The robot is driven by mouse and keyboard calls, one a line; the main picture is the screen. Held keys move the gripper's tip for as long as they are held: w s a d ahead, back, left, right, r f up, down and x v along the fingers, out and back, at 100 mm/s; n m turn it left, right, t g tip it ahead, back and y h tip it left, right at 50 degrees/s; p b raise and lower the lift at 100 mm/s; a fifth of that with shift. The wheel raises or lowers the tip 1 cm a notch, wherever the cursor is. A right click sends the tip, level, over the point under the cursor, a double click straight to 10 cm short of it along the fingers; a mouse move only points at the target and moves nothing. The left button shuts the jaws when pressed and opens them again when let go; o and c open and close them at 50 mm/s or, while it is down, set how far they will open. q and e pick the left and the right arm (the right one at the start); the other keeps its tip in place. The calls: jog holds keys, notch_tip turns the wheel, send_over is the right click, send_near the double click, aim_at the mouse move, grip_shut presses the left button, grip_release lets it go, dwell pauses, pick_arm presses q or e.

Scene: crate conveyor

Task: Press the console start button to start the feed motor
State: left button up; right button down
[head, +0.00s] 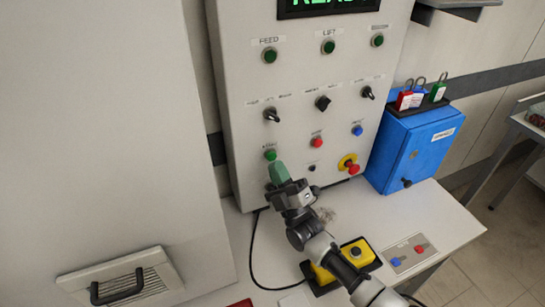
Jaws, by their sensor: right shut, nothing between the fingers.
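The console (299,130) is an upright light-grey panel with lamps, switches and buttons. Its green start button (270,155) is on the lower left, under a small label. My right gripper (277,171), with green fingers, is shut and empty. Its fingertips are just below the start button in the picture; I cannot tell whether they touch the panel. The button's face is still visible above them. A display (327,4) at the top shows green letters, cut off by the frame edge. My left gripper is not in view.
A red emergency knob (352,168) on yellow and a red button (317,142) are right of the gripper. A blue box (414,150) carries padlocks. A yellow pendant (355,253) lies on the bench (440,215). A grey cabinet (100,130) closes off the left.

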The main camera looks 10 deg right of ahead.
jog(key=shift+w, duration=0.15)
dwell(0.3)
jog(key=shift+w+a+b, duration=0.15)
jog(key=shift+w+b, duration=0.15)
jog(key=shift+b, duration=0.05)
jog(key=shift+w+b, duration=0.4)
jog(key=shift+w, duration=0.05)
dwell(0.5)
jog(key=shift+s+r, duration=0.1)
jog(key=shift+s+p, duration=0.55)
jog(key=shift+s, duration=0.25)
